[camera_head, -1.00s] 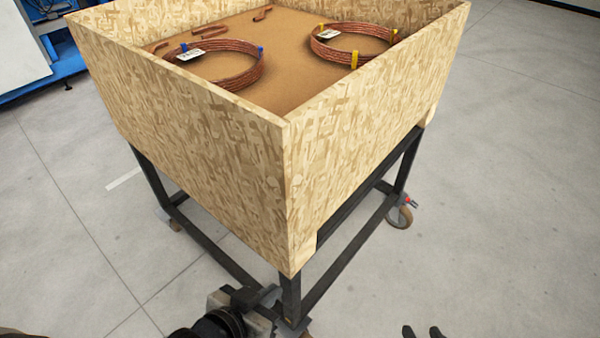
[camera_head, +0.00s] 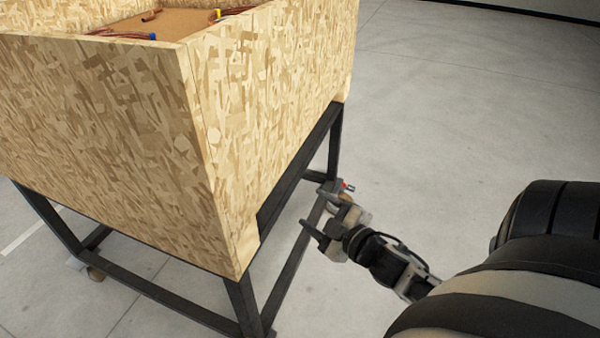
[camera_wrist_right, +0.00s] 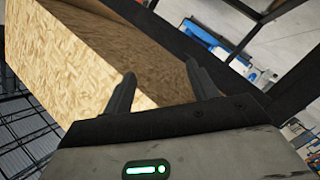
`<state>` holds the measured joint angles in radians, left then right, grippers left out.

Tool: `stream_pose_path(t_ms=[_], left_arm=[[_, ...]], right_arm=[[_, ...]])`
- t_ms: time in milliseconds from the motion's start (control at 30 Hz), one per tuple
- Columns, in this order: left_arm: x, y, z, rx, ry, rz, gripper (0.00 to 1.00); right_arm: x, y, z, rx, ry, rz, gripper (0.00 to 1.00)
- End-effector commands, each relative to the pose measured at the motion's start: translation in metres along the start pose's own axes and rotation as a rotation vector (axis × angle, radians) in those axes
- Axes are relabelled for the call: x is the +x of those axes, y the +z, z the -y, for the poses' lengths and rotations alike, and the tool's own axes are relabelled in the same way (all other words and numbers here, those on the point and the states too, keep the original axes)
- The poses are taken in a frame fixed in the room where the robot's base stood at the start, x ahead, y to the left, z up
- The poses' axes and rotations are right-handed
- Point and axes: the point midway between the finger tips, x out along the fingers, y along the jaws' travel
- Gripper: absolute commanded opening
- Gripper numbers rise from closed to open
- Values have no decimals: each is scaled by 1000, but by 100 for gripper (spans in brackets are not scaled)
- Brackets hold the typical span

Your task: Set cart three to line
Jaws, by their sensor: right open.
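The cart is a chipboard box (camera_head: 110,120) on a dark metal frame (camera_head: 290,190) with caster wheels, filling the left of the head view. Copper coils (camera_head: 238,11) lie inside it, mostly hidden behind the wall. My right gripper (camera_head: 318,216) is open and empty, beside the frame's right side near the lower rail. I cannot tell whether it touches the frame. In the right wrist view its two fingers (camera_wrist_right: 160,90) stand apart, with the chipboard box (camera_wrist_right: 75,65) beyond them. My left gripper is not in view.
The grey floor (camera_head: 430,110) to the right of the cart is clear. Blue equipment (camera_wrist_right: 199,23) shows in the wrist view's background.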

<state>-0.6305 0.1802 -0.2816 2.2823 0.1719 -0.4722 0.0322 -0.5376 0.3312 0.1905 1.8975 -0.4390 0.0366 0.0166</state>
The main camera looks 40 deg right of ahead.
Motion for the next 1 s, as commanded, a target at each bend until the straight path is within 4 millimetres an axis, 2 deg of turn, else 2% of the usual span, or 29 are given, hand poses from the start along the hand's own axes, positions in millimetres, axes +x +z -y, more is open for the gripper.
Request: stream_pose_path(t_ms=[33, 100, 300, 400, 533, 667, 1000], left_arm=[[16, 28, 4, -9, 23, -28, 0], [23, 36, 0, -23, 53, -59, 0], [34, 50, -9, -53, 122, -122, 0], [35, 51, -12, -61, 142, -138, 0], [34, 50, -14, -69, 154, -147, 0], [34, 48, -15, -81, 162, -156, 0], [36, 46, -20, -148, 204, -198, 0]], right_arm=[[15, 39, 0, -129, 42, -41, 58], [24, 64, -20, -297, 79, -90, 58], [34, 114, -57, -641, 102, -159, 58], [35, 126, -67, -728, 95, -168, 58], [37, 130, -74, -773, 88, -173, 58], [51, 127, -75, -778, 88, -175, 58], [122, 114, -76, -775, 91, -175, 58]])
